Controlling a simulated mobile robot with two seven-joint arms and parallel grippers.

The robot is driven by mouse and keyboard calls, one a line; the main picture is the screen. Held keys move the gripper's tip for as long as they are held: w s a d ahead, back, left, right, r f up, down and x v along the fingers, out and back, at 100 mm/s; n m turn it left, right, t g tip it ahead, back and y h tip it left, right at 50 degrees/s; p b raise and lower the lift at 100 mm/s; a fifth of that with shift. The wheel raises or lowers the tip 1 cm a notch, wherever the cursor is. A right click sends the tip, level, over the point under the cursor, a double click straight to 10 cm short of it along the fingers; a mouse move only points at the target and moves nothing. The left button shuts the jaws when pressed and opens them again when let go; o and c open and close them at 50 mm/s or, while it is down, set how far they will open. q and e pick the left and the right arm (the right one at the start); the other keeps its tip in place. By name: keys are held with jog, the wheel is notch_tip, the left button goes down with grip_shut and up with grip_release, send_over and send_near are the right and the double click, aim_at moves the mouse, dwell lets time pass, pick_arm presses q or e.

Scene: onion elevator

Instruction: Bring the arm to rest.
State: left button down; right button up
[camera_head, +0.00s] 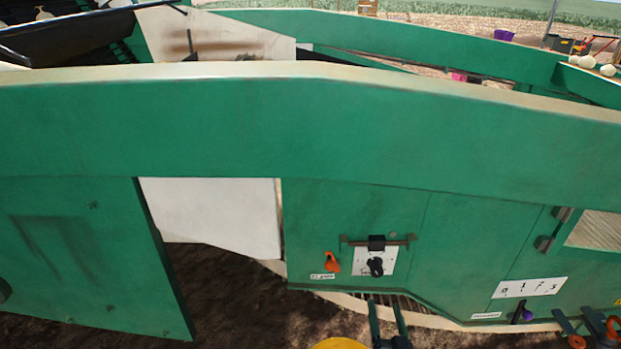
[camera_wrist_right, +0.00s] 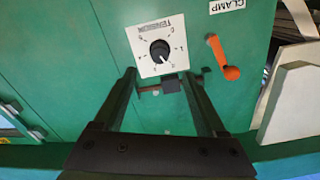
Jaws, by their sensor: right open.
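My right gripper (camera_head: 385,302) shows at the bottom edge of the head view, its two dark fingers pointing up toward the green machine panel. It is open, with nothing between its fingers. The black tension dial (camera_head: 375,266) on its white plate is above the fingertips in the picture, apart from them. In the right wrist view the open fingers (camera_wrist_right: 157,80) reach toward the panel, and the dial (camera_wrist_right: 160,51) appears beyond the gap between them. My left gripper is in neither view.
An orange clamp lever (camera_head: 331,262) is left of the dial. A dark slider block (camera_head: 376,242) on a rail is above it. A purple-tipped lever (camera_head: 526,314) and orange knobs (camera_head: 577,341) are at the lower right. Bare soil (camera_head: 235,290) shows at the lower left.

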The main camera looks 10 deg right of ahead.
jog(key=s+a+n+g+y, duration=0.7)
jog(key=s+a+n+g, duration=0.2)
jog(key=s+a, duration=0.9)
pick_arm(q)
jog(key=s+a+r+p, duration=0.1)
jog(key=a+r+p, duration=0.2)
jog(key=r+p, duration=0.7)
jog(key=p, duration=0.3)
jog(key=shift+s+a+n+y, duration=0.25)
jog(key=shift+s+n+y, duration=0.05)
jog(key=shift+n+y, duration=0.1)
pick_arm(e)
jog(key=s+d+r, duration=0.2)
jog(key=d+r, duration=0.3)
jog(key=r, duration=0.4)
jog(key=shift+s+d+r+m+t+h, duration=0.25)
jog(key=shift+s+r+m+t+h, duration=0.05)
jog(key=shift+s+m+t, duration=0.1)
jog(key=shift+w, duration=0.1)
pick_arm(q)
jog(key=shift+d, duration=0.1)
